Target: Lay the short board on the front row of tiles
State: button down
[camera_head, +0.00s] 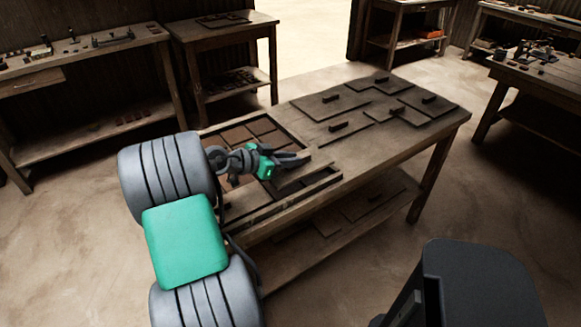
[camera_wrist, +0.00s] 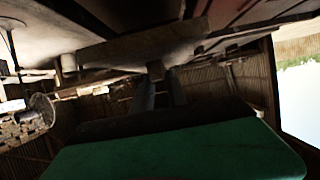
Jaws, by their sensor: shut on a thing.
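My gripper (camera_head: 300,159) reaches in from the left, low over the near-right part of a framed tray of tiles. In the wrist view my gripper (camera_wrist: 158,85) is shut on the small handle block of a wooden board, which I take to be the short board (camera_wrist: 140,45). In the head view the board is hard to tell apart from the fingers and tray edge. Brown tiles (camera_head: 238,136) show at the back of the tray. The front row is largely hidden by my arm and gripper. I cannot tell whether the board touches the tiles.
Several flat boards with handle blocks (camera_head: 322,107) lie on the right half of the worktable (camera_head: 372,142). More flat pieces lie on its lower shelf (camera_head: 345,212). Other benches (camera_head: 90,55) stand along the back and right. Floor is open right of the table.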

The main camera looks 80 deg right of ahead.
aim_at(285, 170)
notch_tip(285, 170, down, 3)
jog(key=shift+r, duration=0.1)
jog(key=shift+f+b, duration=0.4)
jog(key=shift+f, duration=0.1)
jog(key=shift+f, duration=0.2)
jog(key=c, duration=1.3)
grip_release()
